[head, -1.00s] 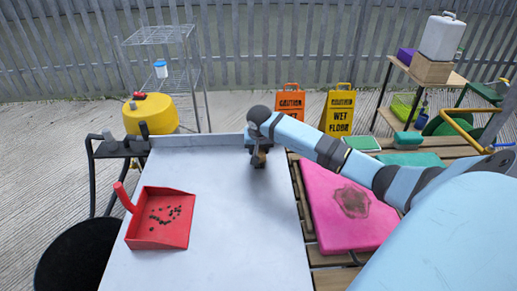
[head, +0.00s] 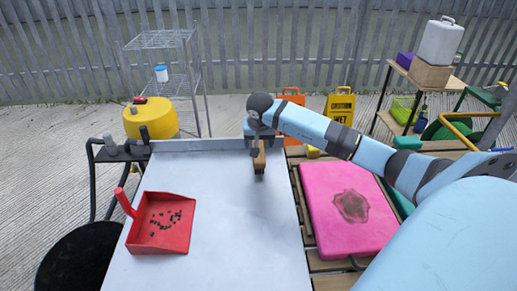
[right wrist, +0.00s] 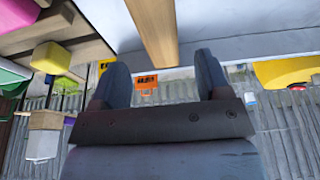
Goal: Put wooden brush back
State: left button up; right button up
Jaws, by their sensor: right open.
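The wooden brush (head: 259,158) is a narrow, light brown wooden piece at the far end of the white table (head: 215,215). In the right wrist view the brush (right wrist: 155,30) shows as a long wooden bar whose near end lies about level with my fingertips, between them sideways. My right gripper (head: 257,143) is over the far end of the table, just above and behind the brush. Its two fingers (right wrist: 160,72) are apart, with clear gaps on both sides of the wood. The brush's underside is hidden. My left gripper is out of view.
A red dustpan (head: 162,224) with dark crumbs lies on the table's left. Right of the table, a stained pink mat (head: 350,207) lies on wooden slats. Behind stand a yellow drum (head: 151,119) and caution signs (head: 340,107). The table's middle is clear.

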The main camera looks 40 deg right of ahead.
jog(key=shift+v, duration=2.3)
